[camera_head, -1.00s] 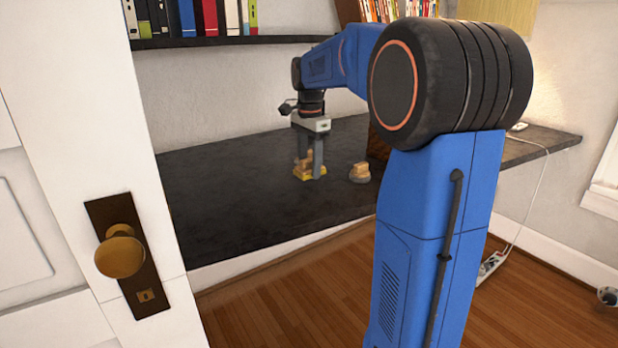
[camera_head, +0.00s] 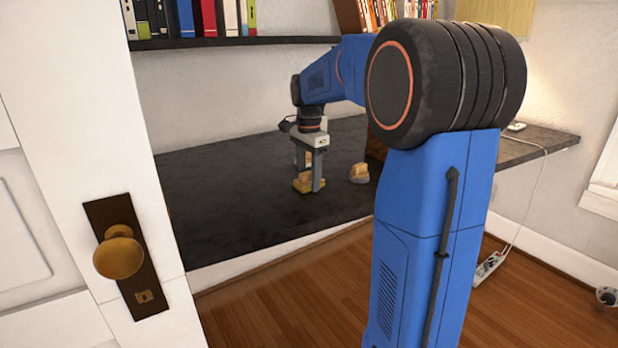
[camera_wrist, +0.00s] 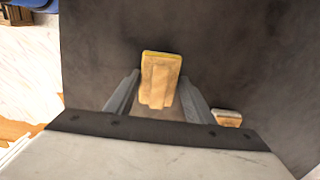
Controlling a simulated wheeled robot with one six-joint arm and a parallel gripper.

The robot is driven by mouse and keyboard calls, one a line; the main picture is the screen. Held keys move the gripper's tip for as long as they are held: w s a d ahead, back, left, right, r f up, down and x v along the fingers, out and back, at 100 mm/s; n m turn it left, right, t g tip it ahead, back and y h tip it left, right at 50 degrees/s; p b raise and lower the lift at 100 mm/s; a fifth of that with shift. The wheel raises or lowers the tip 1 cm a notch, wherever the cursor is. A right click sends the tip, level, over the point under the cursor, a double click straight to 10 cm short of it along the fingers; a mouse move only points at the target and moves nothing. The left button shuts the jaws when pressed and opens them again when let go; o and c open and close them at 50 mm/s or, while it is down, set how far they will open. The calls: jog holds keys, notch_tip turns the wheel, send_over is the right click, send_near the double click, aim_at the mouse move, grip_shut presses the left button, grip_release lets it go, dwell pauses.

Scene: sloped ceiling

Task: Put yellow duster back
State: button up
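The yellow duster (camera_head: 308,184) is a small block with a tan wooden top and a yellow edge. My gripper (camera_head: 309,188) points down over the black desk top, with one finger on each side of the duster. In the wrist view the duster (camera_wrist: 160,75) sits between the fingertips of my gripper (camera_wrist: 161,82), close against both. The gripper looks shut on it. The duster is at or just above the desk surface; I cannot tell if it touches.
A second wooden duster with a greyish base (camera_head: 360,173) lies on the desk (camera_head: 230,200) to the right, also in the wrist view (camera_wrist: 228,118). A bookshelf (camera_head: 230,42) hangs above the back. A white door (camera_head: 60,150) with a brass knob stands at left. The desk's left side is bare.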

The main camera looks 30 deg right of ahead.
aim_at(309, 172)
jog(key=shift+s+f, duration=0.2)
jog(key=shift+f, duration=0.2)
jog(key=shift+r, duration=0.1)
notch_tip(309, 172, up, 13)
dwell(0.5)
jog(key=s+a+f+n, duration=0.2)
jog(key=s+a+n, duration=0.1)
jog(key=s, duration=0.2)
jog(key=s+a+f+n+t, duration=0.1)
jog(key=s+a+f+n, duration=0.1)
jog(key=s+a, duration=0.2)
jog(key=s+a+f+n+t, duration=0.1)
jog(key=s+a+f+n, duration=0.1)
jog(key=s, duration=0.4)
jog(key=shift+a+n, duration=0.65)
jog(key=shift+n, duration=0.15)
jog(key=s+a+f+n+t, duration=0.1)
jog(key=s+a+f+n, duration=0.1)
jog(key=s+f+n, duration=0.2)
jog(key=s+a+f+n+t, duration=0.1)
jog(key=s+a+f+n, duration=0.2)
jog(key=s+f, duration=0.6)
jog(key=shift+s+a+f+n+t, duration=0.25)
jog(key=shift+s+f+n+t, duration=0.1)
jog(key=shift+s+n, duration=0.65)
jog(key=shift+c, duration=0.3)
